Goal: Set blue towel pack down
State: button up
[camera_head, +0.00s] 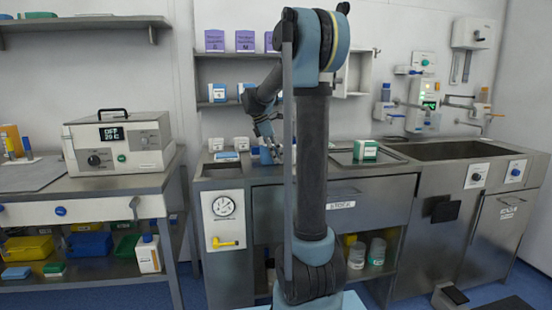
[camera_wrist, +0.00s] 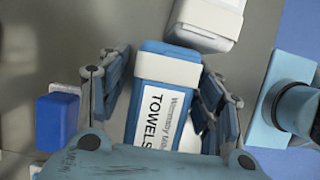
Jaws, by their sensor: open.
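A blue pack (camera_wrist: 147,113) with a white band and a white label reading "TOWELS" lies between the fingers of my gripper (camera_wrist: 168,78) in the wrist view. The fingers stand open, one on each side of it; a narrow gap shows at the left, and contact at the right is hard to tell. In the head view my gripper (camera_head: 277,152) is low over the steel counter left of the sink, just behind my arm. A small blue patch (camera_head: 265,156) beside it appears to be the same pack, mostly hidden.
A white box (camera_wrist: 208,22) lies close beyond the pack, and a blue block (camera_wrist: 57,120) sits to the left. On the counter, a blue-and-white pack (camera_head: 227,156) and small white boxes (camera_head: 216,144) are nearby. A green-and-white box (camera_head: 365,150) stands to the right.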

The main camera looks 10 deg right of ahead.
jog(key=v, duration=1.1)
jog(key=shift+r, duration=0.2)
